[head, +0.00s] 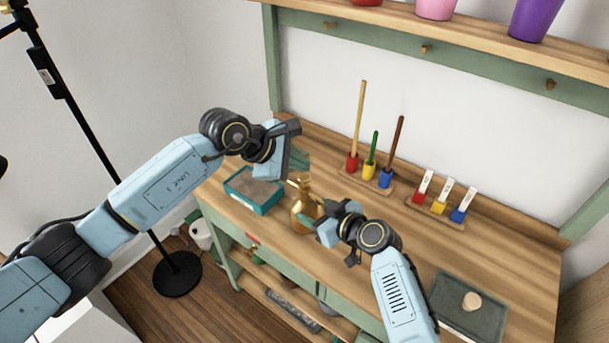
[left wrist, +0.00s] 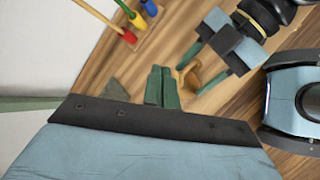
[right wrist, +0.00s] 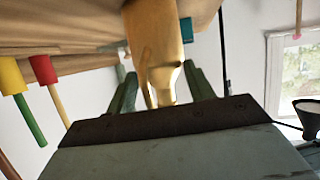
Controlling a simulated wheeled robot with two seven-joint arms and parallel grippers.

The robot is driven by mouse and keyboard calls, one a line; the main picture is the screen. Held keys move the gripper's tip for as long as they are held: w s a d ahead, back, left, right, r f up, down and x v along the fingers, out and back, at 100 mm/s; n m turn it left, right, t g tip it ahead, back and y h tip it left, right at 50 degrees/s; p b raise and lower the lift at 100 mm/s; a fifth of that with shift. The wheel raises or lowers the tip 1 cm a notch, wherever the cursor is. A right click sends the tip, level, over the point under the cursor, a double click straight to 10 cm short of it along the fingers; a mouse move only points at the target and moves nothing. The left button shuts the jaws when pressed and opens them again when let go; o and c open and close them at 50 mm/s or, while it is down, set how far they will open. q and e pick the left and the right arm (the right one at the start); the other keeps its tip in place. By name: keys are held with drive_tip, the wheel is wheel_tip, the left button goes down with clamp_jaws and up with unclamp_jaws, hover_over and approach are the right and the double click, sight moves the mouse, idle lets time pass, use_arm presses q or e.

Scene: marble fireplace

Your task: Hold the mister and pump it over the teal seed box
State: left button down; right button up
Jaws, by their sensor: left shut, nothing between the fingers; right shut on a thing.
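The gold mister (head: 304,212) stands upright on the wooden bench in the head view, just right of the teal seed box (head: 262,206), which holds brown soil. My right gripper (head: 307,222) is shut on the mister's body from the right. The right wrist view shows the mister (right wrist: 156,45) between the two green fingers, with a corner of the teal box (right wrist: 187,29) beyond. My left gripper (head: 300,161) is shut and empty, above and behind the mister's top. In the left wrist view its green fingers (left wrist: 162,86) lie together, beside the partly hidden mister (left wrist: 196,80).
Behind stand a rack of coloured handled tools (head: 369,172) and a rack of small labelled blocks (head: 439,208). A dark tray (head: 462,300) with a round beige piece lies at the right. A black lamp stand (head: 177,274) is left of the bench. Bench between is clear.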

sight(299, 178)
use_arm(q)
drive_tip(key=shift+r, duration=2.45)
idle(1.1)
wheel_tip(299, 178, up, 4)
drive_tip(key=shift+f, duration=0.1)
drive_tip(key=shift+f, duration=0.1)
drive_tip(key=shift+f, duration=4.3)
drive_tip(key=shift+f, duration=0.45)
drive_tip(key=shift+f, duration=0.15)
